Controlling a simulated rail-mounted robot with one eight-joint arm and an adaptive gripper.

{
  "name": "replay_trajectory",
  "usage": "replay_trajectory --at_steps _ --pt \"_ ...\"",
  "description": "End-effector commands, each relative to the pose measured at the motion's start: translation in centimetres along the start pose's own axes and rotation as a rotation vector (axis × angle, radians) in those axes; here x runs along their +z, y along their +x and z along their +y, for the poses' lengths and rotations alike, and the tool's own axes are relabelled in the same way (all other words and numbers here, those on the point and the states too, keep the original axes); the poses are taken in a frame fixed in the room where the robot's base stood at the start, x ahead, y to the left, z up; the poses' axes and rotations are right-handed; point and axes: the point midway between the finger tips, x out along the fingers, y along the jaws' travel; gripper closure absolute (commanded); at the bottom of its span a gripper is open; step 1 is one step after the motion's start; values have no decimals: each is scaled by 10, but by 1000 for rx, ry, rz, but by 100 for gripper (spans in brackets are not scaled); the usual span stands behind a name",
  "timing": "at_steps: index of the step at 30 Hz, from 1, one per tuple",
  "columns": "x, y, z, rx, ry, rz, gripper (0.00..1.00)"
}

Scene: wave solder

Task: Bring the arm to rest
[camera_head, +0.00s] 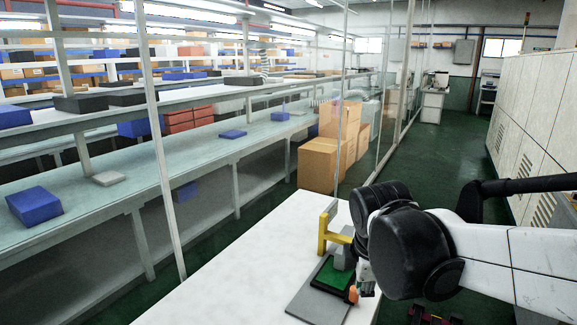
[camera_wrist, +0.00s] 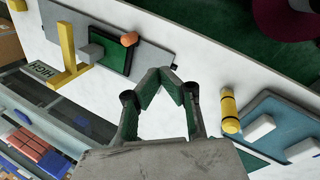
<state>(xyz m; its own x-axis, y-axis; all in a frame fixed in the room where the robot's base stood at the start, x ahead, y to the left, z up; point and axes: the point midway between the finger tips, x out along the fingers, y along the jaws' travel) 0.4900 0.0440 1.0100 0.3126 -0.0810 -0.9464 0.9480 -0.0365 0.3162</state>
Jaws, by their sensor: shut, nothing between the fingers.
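My gripper (camera_wrist: 168,76) shows in the wrist view with its two fingertips together and nothing between them. It hangs over the white table (camera_wrist: 190,72), apart from the objects there. In the head view my white and black arm reaches in from the right over the table (camera_head: 235,285), and it largely hides the gripper.
A green board (camera_wrist: 118,56) on a grey plate (camera_head: 306,300), an orange piece (camera_wrist: 129,39), a grey block (camera_wrist: 91,52) and a yellow stand (camera_head: 323,232) are close by. A yellow cylinder (camera_wrist: 229,112) and blue-grey tray (camera_wrist: 268,112) lie right in the wrist view. Cardboard boxes (camera_head: 318,163) stand beyond.

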Motion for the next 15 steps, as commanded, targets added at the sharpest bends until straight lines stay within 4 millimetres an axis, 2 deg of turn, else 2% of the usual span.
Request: replay_trajectory --at_steps 6,15 --pt "21 -24 -33 72 443 55 100" --pt "41 -43 -77 143 1052 174 100"
